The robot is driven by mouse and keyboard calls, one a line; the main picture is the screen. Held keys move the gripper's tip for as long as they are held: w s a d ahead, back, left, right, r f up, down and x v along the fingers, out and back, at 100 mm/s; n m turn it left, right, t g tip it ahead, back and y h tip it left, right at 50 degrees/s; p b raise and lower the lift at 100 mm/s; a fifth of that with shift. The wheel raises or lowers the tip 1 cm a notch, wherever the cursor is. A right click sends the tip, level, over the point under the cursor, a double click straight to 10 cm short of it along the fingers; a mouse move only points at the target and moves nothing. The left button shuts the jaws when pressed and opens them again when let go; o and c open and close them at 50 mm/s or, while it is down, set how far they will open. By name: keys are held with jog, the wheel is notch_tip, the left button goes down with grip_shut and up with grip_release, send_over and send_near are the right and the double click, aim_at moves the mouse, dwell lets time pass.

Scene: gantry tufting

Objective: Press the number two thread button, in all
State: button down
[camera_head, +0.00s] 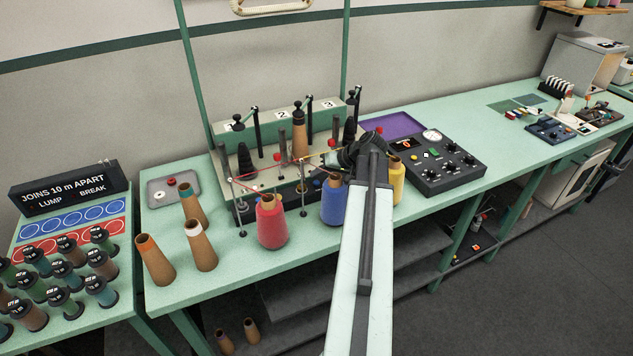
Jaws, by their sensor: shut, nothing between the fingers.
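A green rack (268,125) on the bench has three stations along its top. White number plates mark them, with the number two plate (281,115) in the middle. A tan cone (300,138) stands on a spindle below that plate. I cannot make out a thread button for number two with certainty; small red knobs and thin red and yellow threads show in front of the rack. My gripper (360,150) is at the rack's right end, over the bench, shut and empty. Its fingertips are hard to tell apart from the dark wrist, and my arm hides part of the right station.
Red (271,224), blue (333,203) and yellow (397,183) thread cones stand along the bench front. Empty tan cones (200,246) stand at left. A dark control panel (435,162) with a gauge lies right of my gripper. The bench further right (480,118) is partly clear.

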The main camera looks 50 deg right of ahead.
aim_at(318, 182)
jog(key=shift+r, duration=0.1)
notch_tip(318, 182, up, 5)
jog(key=p, duration=0.5)
dwell(0.6)
